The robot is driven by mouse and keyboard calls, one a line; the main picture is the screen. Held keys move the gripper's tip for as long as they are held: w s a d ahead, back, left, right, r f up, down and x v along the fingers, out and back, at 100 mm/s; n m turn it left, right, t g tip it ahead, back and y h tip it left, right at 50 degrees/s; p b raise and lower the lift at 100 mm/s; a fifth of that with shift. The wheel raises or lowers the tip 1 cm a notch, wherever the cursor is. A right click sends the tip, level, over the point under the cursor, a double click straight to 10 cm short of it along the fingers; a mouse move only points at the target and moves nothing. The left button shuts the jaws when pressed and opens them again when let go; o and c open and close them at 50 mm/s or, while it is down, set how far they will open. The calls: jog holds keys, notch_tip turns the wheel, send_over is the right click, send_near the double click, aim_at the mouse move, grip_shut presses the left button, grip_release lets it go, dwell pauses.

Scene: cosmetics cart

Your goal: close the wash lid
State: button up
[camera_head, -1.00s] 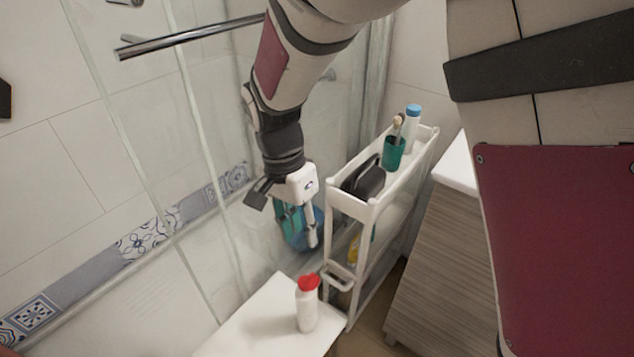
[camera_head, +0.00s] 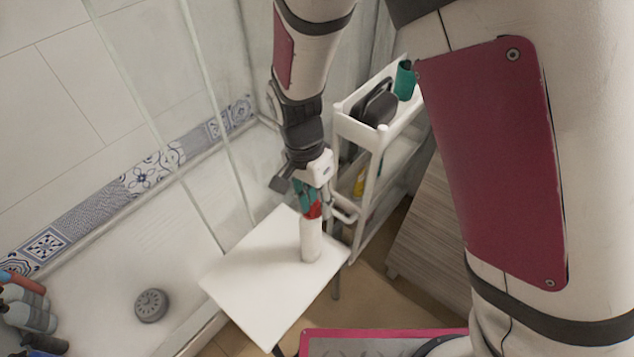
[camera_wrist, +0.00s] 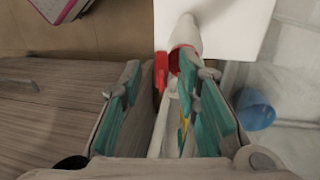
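The wash is a white bottle (camera_head: 312,241) standing upright on a white table. Its red lid (camera_head: 313,210) is at the top and partly hidden by my gripper. In the wrist view the white bottle (camera_wrist: 187,35) is beyond the fingertips, and the red flip lid (camera_wrist: 160,70) looks swung open to the left of the bottle's red collar (camera_wrist: 180,57). My gripper (camera_head: 309,200) is right at the bottle's top. In the wrist view its teal fingers (camera_wrist: 162,78) are apart, with the red lid seen between them. I cannot tell whether a finger touches the lid.
The white table (camera_head: 262,272) is otherwise clear. A narrow white cart (camera_head: 373,137) with a dark item and a green cup (camera_head: 405,80) stands close behind. A wood-grain cabinet (camera_head: 432,235) is at right. Several bottles (camera_head: 28,310) lie at lower left. A blue round thing (camera_wrist: 255,108) shows in the wrist view.

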jog(key=shift+c, duration=0.4)
grip_shut()
jog(key=shift+a+p, duration=0.15)
jog(key=shift+p, duration=0.55)
jog(key=shift+w+a+g+h+p, duration=0.25)
jog(key=shift+g+h+p, duration=0.45)
jog(key=shift+h+p, duration=0.35)
jog(key=shift+w+a+f+g+h+p, duration=0.15)
jog(key=shift+w+a+g+h+p, duration=0.1)
jog(key=shift+g+h, duration=0.3)
jog(key=shift+w+a+f+g+h+p, duration=0.1)
jog(key=shift+a+f+g+h+p, duration=0.1)
jog(key=shift+g+h, duration=0.35)
